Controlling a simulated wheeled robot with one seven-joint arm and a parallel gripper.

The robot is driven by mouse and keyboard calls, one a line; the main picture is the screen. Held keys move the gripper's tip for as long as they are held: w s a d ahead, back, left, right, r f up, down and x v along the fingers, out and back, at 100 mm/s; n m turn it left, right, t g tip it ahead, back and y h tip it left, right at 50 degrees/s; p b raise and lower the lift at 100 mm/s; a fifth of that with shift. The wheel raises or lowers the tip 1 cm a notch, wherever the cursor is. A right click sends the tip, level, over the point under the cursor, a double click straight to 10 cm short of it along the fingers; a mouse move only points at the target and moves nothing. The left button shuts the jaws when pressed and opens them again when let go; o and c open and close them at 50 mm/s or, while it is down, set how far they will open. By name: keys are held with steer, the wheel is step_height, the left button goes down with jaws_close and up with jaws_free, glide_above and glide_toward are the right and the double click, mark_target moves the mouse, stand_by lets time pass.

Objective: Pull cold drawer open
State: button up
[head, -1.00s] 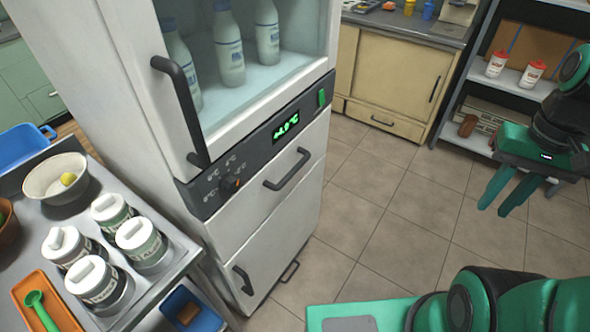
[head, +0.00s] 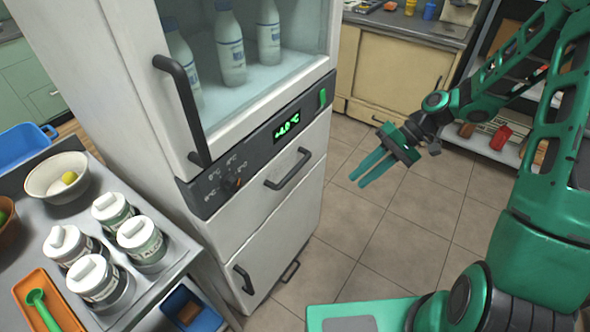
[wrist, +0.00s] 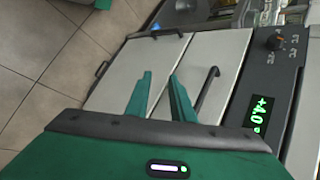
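The white cold cabinet (head: 150,130) stands left of centre in the head view. Under its dark control panel with a green display (head: 286,129) is a white drawer front (head: 262,210) with a dark bar handle (head: 290,168). The drawer looks shut. My gripper (head: 357,181) is open and empty, in the air to the right of the handle and apart from it. In the wrist view, the fingers (wrist: 159,77) point towards the drawer front, with the handle (wrist: 207,90) just right of them and the display (wrist: 262,112) further right.
A lower white front (head: 262,268) with its own handle (head: 243,281) lies below the drawer. A metal table (head: 165,285) with several lidded jars, a bowl (head: 56,178) and an orange tray (head: 48,303) stands at the left. Tiled floor (head: 345,235) is clear before the cabinet.

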mark_target(295, 171)
steer(key=w+a+y, duration=0.1)
steer(key=a+y, duration=0.1)
steer(key=a, duration=0.4)
steer(key=w+a+f+y, duration=0.1)
steer(key=w+a+y, duration=0.1)
steer(key=a, duration=0.4)
steer(key=w+a+y, duration=0.1)
steer(key=a+y, duration=0.2)
steer(key=a, duration=0.3)
steer(key=shift+w+a+f, duration=0.15)
steer(key=shift+a+f, duration=0.1)
steer(key=shift+f, duration=0.05)
steer(key=shift+c, duration=0.6)
jaws_close()
